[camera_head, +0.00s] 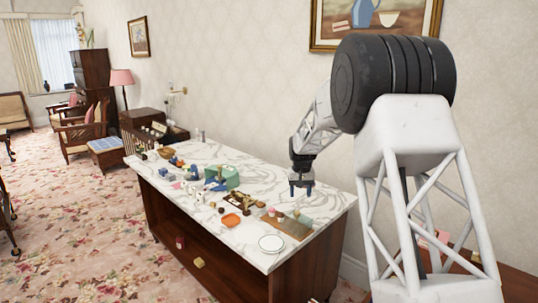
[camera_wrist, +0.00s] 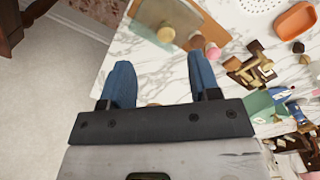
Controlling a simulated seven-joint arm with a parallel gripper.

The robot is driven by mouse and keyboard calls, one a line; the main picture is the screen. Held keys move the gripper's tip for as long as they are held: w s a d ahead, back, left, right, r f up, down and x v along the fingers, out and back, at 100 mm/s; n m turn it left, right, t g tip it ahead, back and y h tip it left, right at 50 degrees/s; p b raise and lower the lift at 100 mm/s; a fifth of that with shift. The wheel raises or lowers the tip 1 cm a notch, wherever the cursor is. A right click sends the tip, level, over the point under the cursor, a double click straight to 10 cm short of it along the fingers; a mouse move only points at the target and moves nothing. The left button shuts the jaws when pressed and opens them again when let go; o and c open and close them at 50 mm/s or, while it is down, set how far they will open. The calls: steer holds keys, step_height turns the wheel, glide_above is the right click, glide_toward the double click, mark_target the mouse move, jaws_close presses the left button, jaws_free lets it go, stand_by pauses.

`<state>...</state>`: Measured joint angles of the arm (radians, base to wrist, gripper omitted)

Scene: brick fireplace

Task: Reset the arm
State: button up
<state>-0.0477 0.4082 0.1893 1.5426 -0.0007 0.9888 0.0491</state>
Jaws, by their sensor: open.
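My gripper (camera_head: 301,187) hangs over the back right part of the marble-topped table (camera_head: 175,205), pointing down. In the wrist view its two blue fingers (camera_wrist: 160,88) are apart, with nothing between them but marble and the table's edge beyond. The gripper is empty and appears to be above the tabletop, not touching anything. My arm reaches in from the right and bends down to the gripper.
A wooden board (camera_head: 290,227) with small items lies near the gripper. An orange dish (camera_head: 232,220), a white plate (camera_head: 271,243), a green box (camera_head: 228,177) and several small objects cover the table. The wall (camera_head: 250,80) stands close behind.

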steer(key=s+d+r, duration=0.1)
steer(key=s+r, duration=0.4)
steer(key=s, duration=0.5)
steer(key=s+d+r+t, duration=0.1)
steer(key=s+r, duration=0.5)
steer(key=s, duration=0.3)
steer(key=s+d+r, duration=0.1)
steer(key=s+r, duration=0.4)
steer(key=s, duration=0.5)
steer(key=s+d+f, duration=0.1)
steer(key=s, duration=1.5)
steer(key=s+f+t, duration=0.1)
steer(key=s+f, duration=0.1)
steer(key=s, duration=1.5)
steer(key=shift+s+d+f, duration=0.15)
steer(key=shift+d+f, duration=0.1)
steer(key=shift+d, duration=0.15)
